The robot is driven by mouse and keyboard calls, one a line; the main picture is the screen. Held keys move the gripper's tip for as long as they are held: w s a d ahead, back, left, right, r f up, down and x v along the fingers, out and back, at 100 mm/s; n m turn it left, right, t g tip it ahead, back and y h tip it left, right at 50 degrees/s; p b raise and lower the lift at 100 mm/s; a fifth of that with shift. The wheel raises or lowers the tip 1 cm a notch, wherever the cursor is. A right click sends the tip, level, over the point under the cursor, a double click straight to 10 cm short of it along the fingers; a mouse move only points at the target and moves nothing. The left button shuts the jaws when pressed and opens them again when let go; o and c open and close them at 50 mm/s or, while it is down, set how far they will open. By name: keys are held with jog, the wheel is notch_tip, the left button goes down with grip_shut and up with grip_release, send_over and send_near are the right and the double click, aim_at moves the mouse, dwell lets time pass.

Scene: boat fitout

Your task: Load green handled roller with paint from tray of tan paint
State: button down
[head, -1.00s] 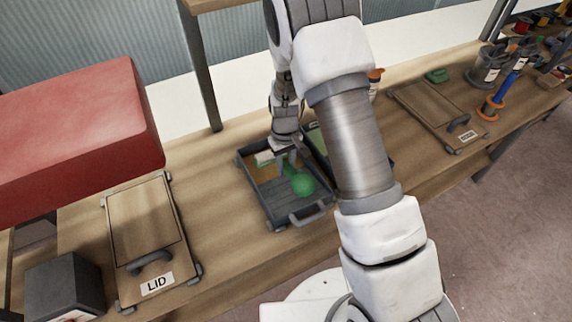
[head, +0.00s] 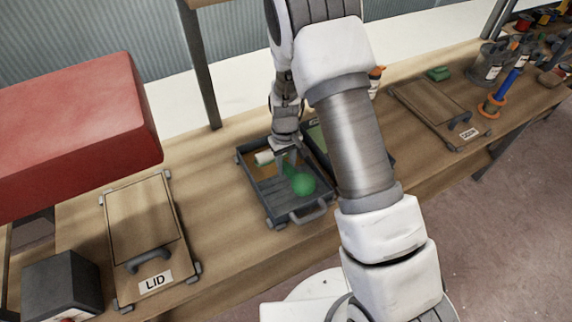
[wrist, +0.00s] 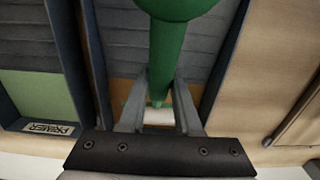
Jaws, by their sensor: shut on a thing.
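My gripper (head: 286,170) is over a dark grey tray (head: 283,216) and is shut on the green handled roller. The roller's green handle (head: 303,185) has a round knob pointing toward the tray's front. Its pale roller sleeve (head: 264,157) is at the back of the tray, by the tan paint (head: 262,170). In the wrist view the green handle (wrist: 168,50) runs between my two fingers (wrist: 161,90), and the pale sleeve (wrist: 158,117) shows between them. Tan paint (wrist: 123,90) shows beside it. I cannot tell whether the sleeve touches the paint.
A tray with green paint (wrist: 30,95), labelled PRIMER, stands right beside it, partly behind my arm in the head view. A board marked LID (head: 140,225) lies to the left, near a red block (head: 75,135). Another lid (head: 430,108) and tools are at right.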

jog(key=shift+f, duration=0.1)
dwell(0.6)
jog(key=shift+s, duration=0.1)
jog(key=shift+r+p, duration=2.5)
jog(key=shift+r, duration=2.05)
